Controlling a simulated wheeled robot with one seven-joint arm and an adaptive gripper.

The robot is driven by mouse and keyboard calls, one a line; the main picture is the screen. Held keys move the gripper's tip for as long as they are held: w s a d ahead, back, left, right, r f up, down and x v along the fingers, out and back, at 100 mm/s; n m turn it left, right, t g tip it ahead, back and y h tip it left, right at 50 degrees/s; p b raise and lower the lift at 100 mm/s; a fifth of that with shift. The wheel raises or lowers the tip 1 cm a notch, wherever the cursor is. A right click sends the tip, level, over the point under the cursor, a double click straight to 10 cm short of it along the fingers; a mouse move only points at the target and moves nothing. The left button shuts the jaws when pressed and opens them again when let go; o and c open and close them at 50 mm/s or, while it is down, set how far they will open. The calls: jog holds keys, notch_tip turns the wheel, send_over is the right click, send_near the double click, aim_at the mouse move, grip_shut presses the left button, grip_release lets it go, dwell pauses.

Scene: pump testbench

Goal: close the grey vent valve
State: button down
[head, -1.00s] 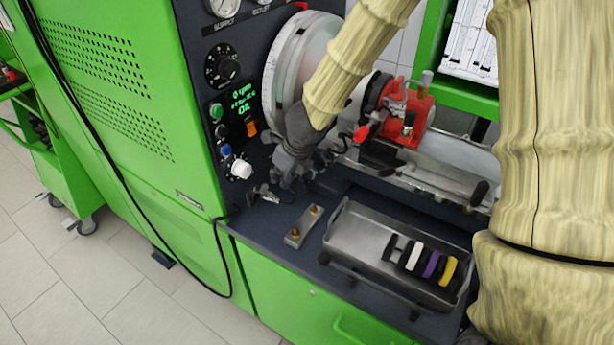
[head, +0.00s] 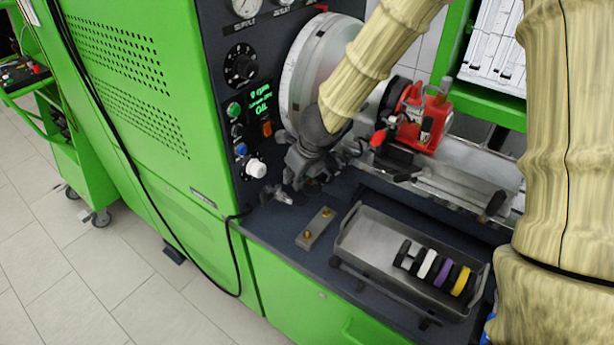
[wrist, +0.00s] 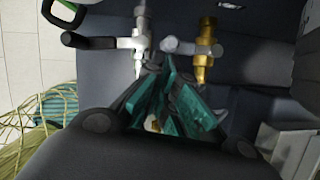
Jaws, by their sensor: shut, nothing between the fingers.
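In the wrist view, a brass valve (wrist: 205,58) with a grey lever (wrist: 178,46) pointing left is right of centre; I take it as the grey vent valve. To its left is a silver valve (wrist: 140,40) with a black lever (wrist: 88,41), also pointing left. My gripper (wrist: 168,76) is shut and empty, its teal fingers just below the grey lever; I cannot tell whether they touch it. In the head view my gripper (head: 298,182) is low by the panel, beside a small metal valve (head: 276,195). The gripper and arm hide the other valve there.
A metal tray (head: 375,262) with several coloured rings and a small plate with two brass studs (head: 317,228) lie on the dark bench. A white knob (head: 255,168) sticks out of the panel. A red clamp (head: 425,120) stands behind, beside the large round disc (head: 305,65).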

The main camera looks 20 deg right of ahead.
jog(key=p+v, duration=1.6)
jog(key=v, duration=0.3)
jog(key=shift+d+r+p, duration=0.3)
jog(key=shift+r+p, duration=0.05)
jog(key=shift+r, duration=0.05)
